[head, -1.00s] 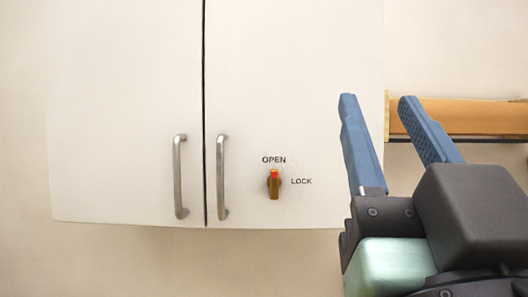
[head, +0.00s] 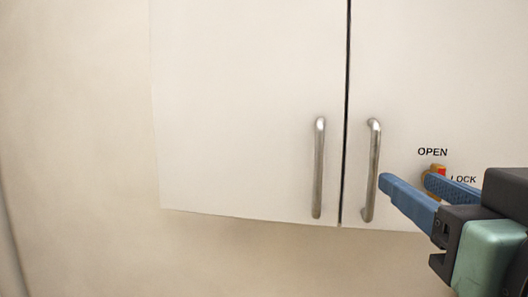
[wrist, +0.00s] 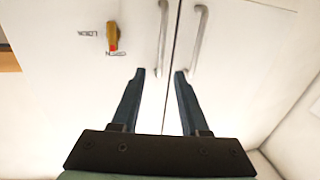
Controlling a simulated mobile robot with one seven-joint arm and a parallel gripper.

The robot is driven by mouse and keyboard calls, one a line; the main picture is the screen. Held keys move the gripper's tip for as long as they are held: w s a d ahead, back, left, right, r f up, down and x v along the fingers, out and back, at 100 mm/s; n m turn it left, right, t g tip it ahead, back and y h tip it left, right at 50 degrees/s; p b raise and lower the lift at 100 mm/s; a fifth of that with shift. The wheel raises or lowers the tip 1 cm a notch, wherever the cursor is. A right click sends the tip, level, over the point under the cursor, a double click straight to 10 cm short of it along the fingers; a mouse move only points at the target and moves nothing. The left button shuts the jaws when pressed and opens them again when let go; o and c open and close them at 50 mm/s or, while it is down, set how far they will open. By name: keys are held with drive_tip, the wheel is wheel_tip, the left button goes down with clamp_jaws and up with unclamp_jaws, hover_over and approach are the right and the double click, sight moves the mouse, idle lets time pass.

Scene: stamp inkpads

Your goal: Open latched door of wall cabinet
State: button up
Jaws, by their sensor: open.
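The white wall cabinet has two closed doors, a left door (head: 240,110) and a right door (head: 440,70), each with a vertical metal bar handle. The right door's handle (head: 371,170) is beside the left door's handle (head: 319,168). The brass latch knob (head: 438,169) is partly hidden behind my gripper. In the wrist view, which is upside down, the red tip of the knob (wrist: 112,38) points at OPEN. My gripper (head: 407,181) is open and empty, right of the right handle. In the wrist view (wrist: 160,73) the right handle's end (wrist: 160,52) appears between the fingertips; contact is not visible.
Plain beige wall (head: 70,150) is left of and below the cabinet, with free room there. A wooden shelf edge (wrist: 8,60) shows at the left of the wrist view. The narrow gap between the doors (head: 346,100) runs vertically.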

sight(376, 162)
drive_tip(key=w+p, duration=0.1)
drive_tip(key=w, duration=0.1)
drive_tip(key=w+p, duration=0.1)
drive_tip(key=w, duration=0.5)
drive_tip(key=shift+w+d+r+p, duration=0.1)
drive_tip(key=shift+d+p, duration=0.2)
drive_tip(key=shift+p, duration=0.1)
drive_tip(key=shift+w, duration=0.65)
clamp_jaws()
